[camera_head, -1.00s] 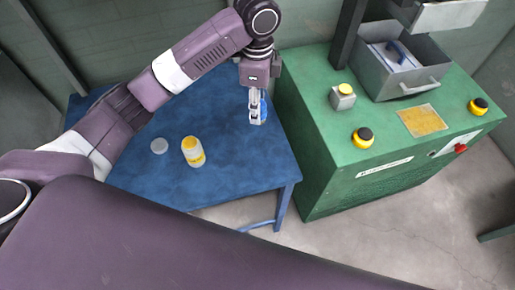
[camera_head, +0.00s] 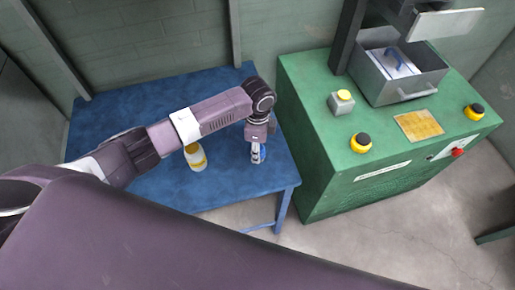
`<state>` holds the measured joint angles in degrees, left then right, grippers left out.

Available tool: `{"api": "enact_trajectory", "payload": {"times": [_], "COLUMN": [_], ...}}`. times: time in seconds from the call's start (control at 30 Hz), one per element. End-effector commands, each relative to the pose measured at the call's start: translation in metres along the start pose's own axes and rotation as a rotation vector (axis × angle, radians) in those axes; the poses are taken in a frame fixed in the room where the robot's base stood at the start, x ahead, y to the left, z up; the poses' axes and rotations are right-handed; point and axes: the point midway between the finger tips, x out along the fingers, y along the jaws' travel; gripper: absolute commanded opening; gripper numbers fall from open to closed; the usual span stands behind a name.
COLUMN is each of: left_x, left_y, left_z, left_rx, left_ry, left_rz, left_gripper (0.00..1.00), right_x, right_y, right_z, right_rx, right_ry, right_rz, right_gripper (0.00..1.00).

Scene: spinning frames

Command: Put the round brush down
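My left gripper (camera_head: 257,154) is over the right part of the blue table (camera_head: 225,187), pointing down. A small blue object, apparently the round brush (camera_head: 263,153), shows between its fingers, mostly hidden by them. The fingers look closed on it. The fingertips are low, at or just above the table top; I cannot tell whether the brush touches it. My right gripper is not in view.
A white and yellow jar (camera_head: 196,158) stands on the table left of the gripper, partly behind my arm. A green machine (camera_head: 318,130) with buttons and a grey metal box (camera_head: 402,88) stands close to the right. The table's front right is clear.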

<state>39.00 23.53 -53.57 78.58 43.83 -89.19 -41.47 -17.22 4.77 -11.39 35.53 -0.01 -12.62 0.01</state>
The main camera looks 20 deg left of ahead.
Motion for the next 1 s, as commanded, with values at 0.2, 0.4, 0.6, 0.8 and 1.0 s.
{"api": "enact_trajectory", "payload": {"times": [0.2, 0.4, 0.6, 0.8, 1.0], "left_x": [0.001, 0.004, 0.004, 0.003, -0.013], "left_y": [-0.001, 0.0, 0.0, 0.0, -0.002], "left_z": [0.0, 0.0, 0.0, 0.0, -0.001], "left_rx": [0.0, 0.0, 0.0, 0.0, 0.0], "left_ry": [0.001, 0.0, 0.0, 0.001, 0.003], "left_rz": [-0.001, -0.001, -0.001, -0.001, -0.004], "left_gripper": [0.13, 0.34, 0.49, 0.49, 0.49], "right_x": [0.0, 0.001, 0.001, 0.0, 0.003], "right_y": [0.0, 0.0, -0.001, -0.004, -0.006], "right_z": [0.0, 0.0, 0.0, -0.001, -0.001], "right_rx": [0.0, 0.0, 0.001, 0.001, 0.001], "right_ry": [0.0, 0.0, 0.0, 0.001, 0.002], "right_rz": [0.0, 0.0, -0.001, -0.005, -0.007], "right_gripper": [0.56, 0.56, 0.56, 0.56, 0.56]}}
